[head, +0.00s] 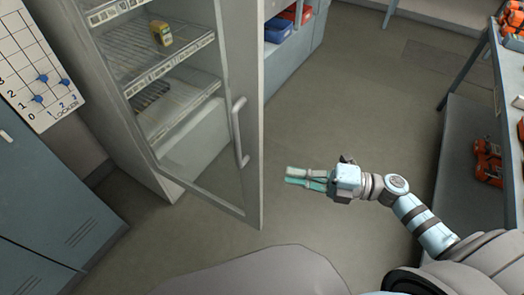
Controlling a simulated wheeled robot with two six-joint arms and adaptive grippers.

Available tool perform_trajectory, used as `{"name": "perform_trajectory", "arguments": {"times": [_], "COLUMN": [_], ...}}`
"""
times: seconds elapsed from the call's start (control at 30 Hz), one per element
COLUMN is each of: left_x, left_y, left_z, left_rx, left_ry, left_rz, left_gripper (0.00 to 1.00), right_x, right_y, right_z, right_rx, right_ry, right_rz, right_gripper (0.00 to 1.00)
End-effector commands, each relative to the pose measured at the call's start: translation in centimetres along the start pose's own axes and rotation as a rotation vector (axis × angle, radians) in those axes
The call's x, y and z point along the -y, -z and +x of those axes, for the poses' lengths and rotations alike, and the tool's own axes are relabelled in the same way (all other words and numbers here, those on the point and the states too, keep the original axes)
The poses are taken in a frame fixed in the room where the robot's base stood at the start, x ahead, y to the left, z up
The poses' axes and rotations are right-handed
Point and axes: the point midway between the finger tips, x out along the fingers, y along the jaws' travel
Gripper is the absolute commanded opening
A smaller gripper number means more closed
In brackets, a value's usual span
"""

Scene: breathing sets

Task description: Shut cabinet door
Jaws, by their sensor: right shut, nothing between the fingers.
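A tall white cabinet (165,189) stands at the upper left, with shelves behind a glazed door. The cabinet door (250,190) has a pale frame with a clear pane, and it stands open, swung out towards me. Its vertical handle (238,132) is on the frame near the free edge. My right gripper (288,176) is shut and empty. It is to the right of the door's free edge, pointing left towards it, with a small gap in the picture. My left gripper is out of view.
Inside the cabinet are wire shelves with a small yellow item (161,33). A blue-grey locker (40,200) stands at the left. A shelf rack (478,110) with orange items is at the right. The floor (345,90) between is clear.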

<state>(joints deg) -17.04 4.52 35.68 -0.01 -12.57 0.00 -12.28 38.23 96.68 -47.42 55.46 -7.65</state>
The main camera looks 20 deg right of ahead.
Motion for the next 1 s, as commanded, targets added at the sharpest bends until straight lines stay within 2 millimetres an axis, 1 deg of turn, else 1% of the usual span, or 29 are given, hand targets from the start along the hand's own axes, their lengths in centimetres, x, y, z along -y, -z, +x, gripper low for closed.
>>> {"name": "perform_trajectory", "arguments": {"times": [0.03, 0.07, 0.17, 0.27, 0.5, 0.57, 0.6, 0.73, 0.83, 1.0], "left_x": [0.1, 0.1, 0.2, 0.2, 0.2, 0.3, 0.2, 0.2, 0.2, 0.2], "left_y": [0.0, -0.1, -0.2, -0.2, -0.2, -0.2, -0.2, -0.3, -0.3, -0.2], "left_z": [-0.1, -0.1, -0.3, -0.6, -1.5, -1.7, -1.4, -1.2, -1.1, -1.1], "left_rx": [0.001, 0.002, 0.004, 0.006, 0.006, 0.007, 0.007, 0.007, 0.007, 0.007], "left_ry": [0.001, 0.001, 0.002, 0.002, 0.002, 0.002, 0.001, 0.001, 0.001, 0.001], "left_rz": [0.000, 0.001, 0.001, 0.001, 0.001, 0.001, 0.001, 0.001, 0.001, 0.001], "left_gripper": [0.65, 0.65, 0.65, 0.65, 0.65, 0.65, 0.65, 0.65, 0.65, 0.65], "right_x": [-0.4, -0.4, -0.4, -0.5, -0.5, -0.5, -0.2, -0.1, -0.2, -0.2], "right_y": [0.6, 0.7, 0.7, 0.7, 0.8, 0.8, -0.2, -2.0, -2.8, -3.0], "right_z": [0.3, 0.6, 1.9, 3.9, 9.2, 10.3, 9.8, 9.1, 8.9, 8.7], "right_rx": [-0.027, -0.034, -0.031, -0.028, -0.026, -0.027, -0.027, -0.026, -0.026, -0.026], "right_ry": [0.004, 0.005, 0.001, -0.001, -0.003, -0.001, 0.005, 0.005, 0.004, 0.003], "right_rz": [-0.021, -0.025, -0.023, -0.022, -0.017, -0.018, -0.020, -0.017, -0.018, -0.017], "right_gripper": [0.00, 0.00, 0.00, 0.00, 0.00, 0.00, 0.00, 0.00, 0.00, 0.00]}}
